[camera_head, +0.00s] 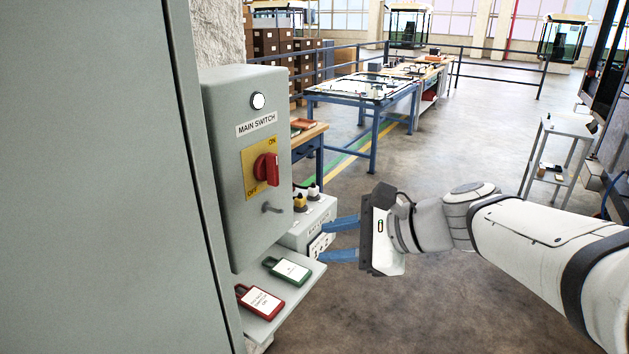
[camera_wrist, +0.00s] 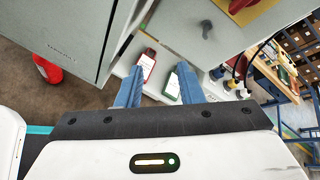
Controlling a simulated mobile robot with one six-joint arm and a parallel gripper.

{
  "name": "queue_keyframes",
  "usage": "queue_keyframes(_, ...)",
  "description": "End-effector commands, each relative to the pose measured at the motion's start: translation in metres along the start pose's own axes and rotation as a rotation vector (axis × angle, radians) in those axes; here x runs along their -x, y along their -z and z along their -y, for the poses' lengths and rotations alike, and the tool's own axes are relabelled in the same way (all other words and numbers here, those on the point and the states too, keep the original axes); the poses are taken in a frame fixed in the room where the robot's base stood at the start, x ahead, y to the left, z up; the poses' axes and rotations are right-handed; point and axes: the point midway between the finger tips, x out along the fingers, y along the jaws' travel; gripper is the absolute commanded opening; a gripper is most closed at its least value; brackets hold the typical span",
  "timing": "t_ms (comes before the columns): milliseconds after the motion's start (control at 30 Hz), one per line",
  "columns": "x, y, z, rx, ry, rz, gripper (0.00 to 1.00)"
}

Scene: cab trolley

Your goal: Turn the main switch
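The main switch box (camera_head: 243,215) is a grey box on the left in the head view, labelled MAIN SWITCH. Its red rotary handle (camera_head: 266,170) sits on a yellow plate (camera_head: 249,182) marked ON at the upper right and OFF at the lower left. A round white lamp (camera_head: 257,101) is above the label. My gripper (camera_head: 338,240) has blue fingers spread apart and empty, pointing left, to the right of and below the red handle and apart from it. In the wrist view my gripper (camera_wrist: 158,88) is also open; part of the yellow plate (camera_wrist: 252,12) shows at the top.
A small shelf (camera_head: 262,325) under the box holds a red tag (camera_head: 260,299) and a green tag (camera_head: 287,270). A grey socket box (camera_head: 312,216) with plugs stands behind. A metal key-like lever (camera_head: 272,208) sticks out below the handle.

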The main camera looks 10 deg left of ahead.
Motion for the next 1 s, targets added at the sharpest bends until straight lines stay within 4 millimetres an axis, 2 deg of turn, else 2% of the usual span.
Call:
queue_keyframes(33, -0.012, -0.002, 0.013, -0.116, 0.049, 0.076, 0.34)
queue_keyframes(100, -0.018, -0.012, 0.035, -0.269, 0.109, 0.180, 0.34)
queue_keyframes(200, -0.022, -0.021, 0.062, -0.443, 0.172, 0.307, 0.34)
queue_keyframes(300, -0.022, -0.027, 0.082, -0.559, 0.207, 0.400, 0.34)
queue_keyframes(533, -0.028, -0.036, 0.101, -0.647, 0.231, 0.473, 0.34)
queue_keyframes(800, -0.066, -0.052, 0.115, -0.646, 0.228, 0.471, 0.34)
queue_keyframes(1000, -0.084, -0.059, 0.122, -0.645, 0.230, 0.469, 0.34)
